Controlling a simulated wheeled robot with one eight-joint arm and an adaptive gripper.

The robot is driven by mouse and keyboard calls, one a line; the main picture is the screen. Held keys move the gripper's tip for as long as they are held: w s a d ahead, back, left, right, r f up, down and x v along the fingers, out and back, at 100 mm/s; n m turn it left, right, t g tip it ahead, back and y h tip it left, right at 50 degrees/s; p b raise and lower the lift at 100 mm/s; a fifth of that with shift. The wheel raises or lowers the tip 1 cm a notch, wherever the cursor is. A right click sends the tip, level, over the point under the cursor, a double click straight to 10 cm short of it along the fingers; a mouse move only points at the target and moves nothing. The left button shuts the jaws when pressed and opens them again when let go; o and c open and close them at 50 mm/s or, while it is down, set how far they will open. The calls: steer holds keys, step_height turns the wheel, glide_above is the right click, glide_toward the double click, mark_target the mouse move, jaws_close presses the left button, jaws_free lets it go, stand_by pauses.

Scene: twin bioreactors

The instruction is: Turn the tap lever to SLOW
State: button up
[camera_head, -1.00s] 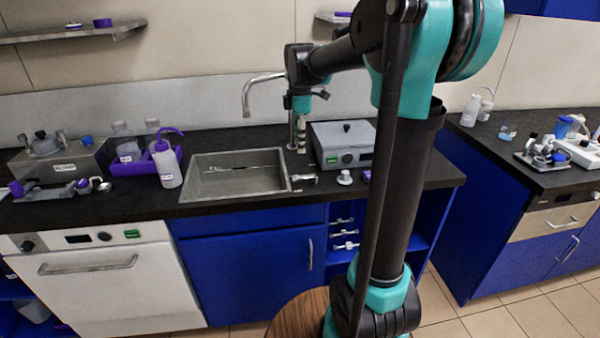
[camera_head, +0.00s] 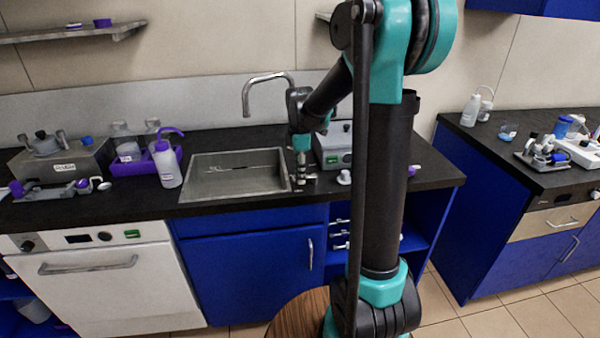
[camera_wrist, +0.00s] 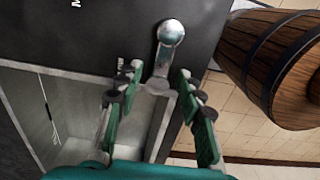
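The tap lever (camera_wrist: 168,50) is a small polished metal handle with a round knob, on the dark counter beside the sink in the wrist view. Its knob points toward the top of the picture. My gripper (camera_wrist: 155,92) is open. Its two green-padded fingers lie left and right of the lever's base, with the knob beyond the fingertips. I cannot tell whether either finger touches the lever. In the head view my gripper (camera_head: 302,180) points down at the sink's front right corner and mostly hides the lever. Lettering near the lever is too cropped to read.
The sink (camera_head: 235,176) lies left of my gripper, with the curved spout (camera_head: 247,95) behind it. A grey instrument (camera_head: 334,150) stands close behind and right. A white knob-like item (camera_head: 344,178) is on the counter to the right. A wooden barrel-like stool (camera_wrist: 270,60) stands below the counter edge.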

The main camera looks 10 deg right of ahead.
steer(key=shift+c, duration=0.5)
jaws_close()
steer(key=shift+w, duration=0.1)
steer(key=m, duration=0.1)
steer(key=w+m, duration=0.1)
steer(key=m, duration=0.1)
steer(key=shift+w+d+m, duration=0.15)
steer(key=shift+m, duration=0.15)
steer(key=shift+w+d+m, duration=0.15)
steer(key=shift+w+m, duration=0.2)
steer(key=shift+m, duration=0.45)
steer(key=shift+w+d+m, duration=0.15)
steer(key=shift+w+m, duration=0.15)
steer(key=shift+m, duration=0.5)
steer(key=shift+o, duration=0.5)
jaws_free()
